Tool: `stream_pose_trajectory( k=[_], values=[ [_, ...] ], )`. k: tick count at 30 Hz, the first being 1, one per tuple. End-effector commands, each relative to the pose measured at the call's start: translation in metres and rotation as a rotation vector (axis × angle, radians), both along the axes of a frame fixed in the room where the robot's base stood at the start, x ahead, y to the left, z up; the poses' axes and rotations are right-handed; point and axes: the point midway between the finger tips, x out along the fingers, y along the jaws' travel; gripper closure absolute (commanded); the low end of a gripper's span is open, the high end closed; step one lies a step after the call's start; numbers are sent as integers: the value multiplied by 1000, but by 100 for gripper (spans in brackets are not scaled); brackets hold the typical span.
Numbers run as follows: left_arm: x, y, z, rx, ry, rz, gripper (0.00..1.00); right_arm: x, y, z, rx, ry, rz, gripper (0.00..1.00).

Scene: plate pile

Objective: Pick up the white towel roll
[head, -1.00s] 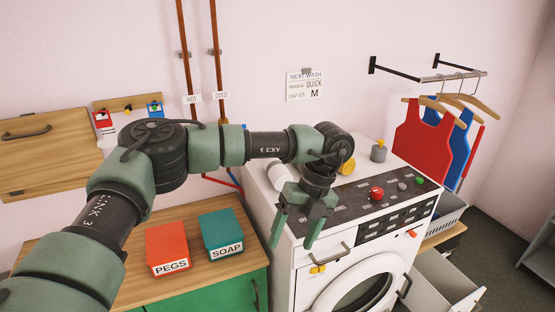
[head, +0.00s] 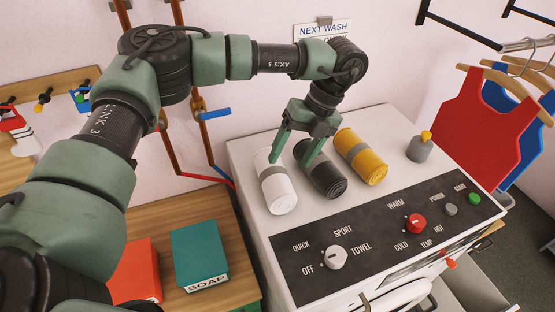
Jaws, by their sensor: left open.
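The white towel roll (head: 280,192) with a grey band lies on top of the white washing machine (head: 248,155), leftmost of three rolls. My left gripper (head: 291,161) is open, fingers pointing down. In the picture its left finger overlaps the upper part of the white roll and its right finger overlaps the dark roll. I cannot tell whether either finger touches a roll. My right gripper is not in view.
A dark grey roll (head: 325,178) and a yellow roll (head: 366,163) lie right of the white one. A grey bottle with a yellow top (head: 420,148) stands further right. The control panel (head: 377,252) is in front. A teal soap box (head: 199,254) stands on the wooden counter.

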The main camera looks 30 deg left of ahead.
Motion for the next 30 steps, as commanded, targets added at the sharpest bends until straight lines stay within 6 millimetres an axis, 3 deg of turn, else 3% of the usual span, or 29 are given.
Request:
stream_pose_trajectory(
  k=[6,9,16,21,26,27,30],
  values=[
    [-7,8,-18,2,4,1,31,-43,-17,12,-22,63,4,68],
    [-10,11,-26,1,4,2,31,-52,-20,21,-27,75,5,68],
    [-20,22,-55,2,4,1,31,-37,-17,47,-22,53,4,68],
    [-22,25,-68,0,3,1,31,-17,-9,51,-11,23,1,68],
    [-22,25,-69,0,1,0,31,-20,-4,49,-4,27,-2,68],
    [-22,25,-69,0,1,0,34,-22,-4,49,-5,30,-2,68],
    [-22,25,-69,0,1,0,62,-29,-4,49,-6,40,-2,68]
  ],
)
